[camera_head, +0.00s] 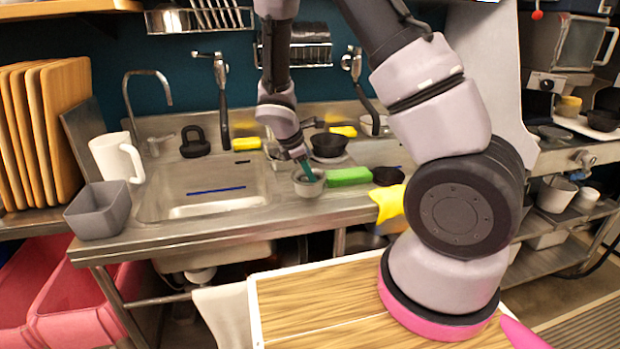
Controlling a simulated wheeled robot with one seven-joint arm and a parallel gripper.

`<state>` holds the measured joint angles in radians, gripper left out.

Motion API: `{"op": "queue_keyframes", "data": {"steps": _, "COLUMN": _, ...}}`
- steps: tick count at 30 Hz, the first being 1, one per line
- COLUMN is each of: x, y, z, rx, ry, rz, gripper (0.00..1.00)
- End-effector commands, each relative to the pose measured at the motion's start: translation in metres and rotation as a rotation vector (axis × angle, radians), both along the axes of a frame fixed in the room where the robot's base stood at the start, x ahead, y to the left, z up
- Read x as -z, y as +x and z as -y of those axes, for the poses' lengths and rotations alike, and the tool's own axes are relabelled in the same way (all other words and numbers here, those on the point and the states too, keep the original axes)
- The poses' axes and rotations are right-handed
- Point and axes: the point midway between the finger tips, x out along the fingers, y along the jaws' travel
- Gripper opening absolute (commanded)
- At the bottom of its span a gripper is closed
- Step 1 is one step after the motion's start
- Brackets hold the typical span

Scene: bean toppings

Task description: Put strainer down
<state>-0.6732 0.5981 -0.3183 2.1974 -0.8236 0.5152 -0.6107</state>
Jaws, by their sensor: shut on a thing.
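My gripper (306,168) reaches down over the metal counter, just right of the sink. Its teal fingertips are at a small grey round bowl-shaped thing (308,188), which I take to be the strainer. My gripper is shut on it, with a fingertip inside its rim. The strainer looks roughly upright, at or just above the counter (250,225). I cannot tell whether its underside touches the counter. Its mesh and any handle are too small to make out.
A green sponge (348,177) lies close right of the strainer, with a dark bowl (388,176) beyond it. The sink (205,190) opens to the left. A white pitcher (112,160) and grey container (98,212) stand farther left. A black pot (328,147) stands behind.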

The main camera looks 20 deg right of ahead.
Motion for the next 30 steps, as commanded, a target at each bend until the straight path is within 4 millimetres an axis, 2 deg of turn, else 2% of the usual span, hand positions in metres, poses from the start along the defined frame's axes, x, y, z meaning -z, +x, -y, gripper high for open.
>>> {"op": "queue_keyframes", "data": {"steps": 1, "x": 0.008, "y": 0.0, "z": 0.0, "rx": -0.002, "ry": -0.002, "rz": -0.003, "gripper": 0.0}}
{"op": "queue_keyframes", "data": {"steps": 4, "x": 0.016, "y": 0.0, "z": 0.001, "rx": 0.001, "ry": -0.002, "rz": -0.001, "gripper": 0.0}}
{"op": "queue_keyframes", "data": {"steps": 15, "x": 0.02, "y": 0.0, "z": 0.0, "rx": 0.001, "ry": 0.0, "rz": 0.0, "gripper": 0.0}}
{"op": "queue_keyframes", "data": {"steps": 16, "x": 0.02, "y": 0.0, "z": 0.0, "rx": 0.001, "ry": 0.0, "rz": 0.0, "gripper": 0.28}}
{"op": "queue_keyframes", "data": {"steps": 18, "x": 0.02, "y": 0.0, "z": 0.0, "rx": 0.001, "ry": 0.0, "rz": 0.0, "gripper": 0.54}}
{"op": "queue_keyframes", "data": {"steps": 26, "x": 0.02, "y": 0.0, "z": 0.0, "rx": 0.001, "ry": 0.0, "rz": 0.0, "gripper": 0.54}}
{"op": "queue_keyframes", "data": {"steps": 30, "x": 0.013, "y": 0.0, "z": -0.002, "rx": 0.0, "ry": 0.001, "rz": 0.001, "gripper": 0.54}}
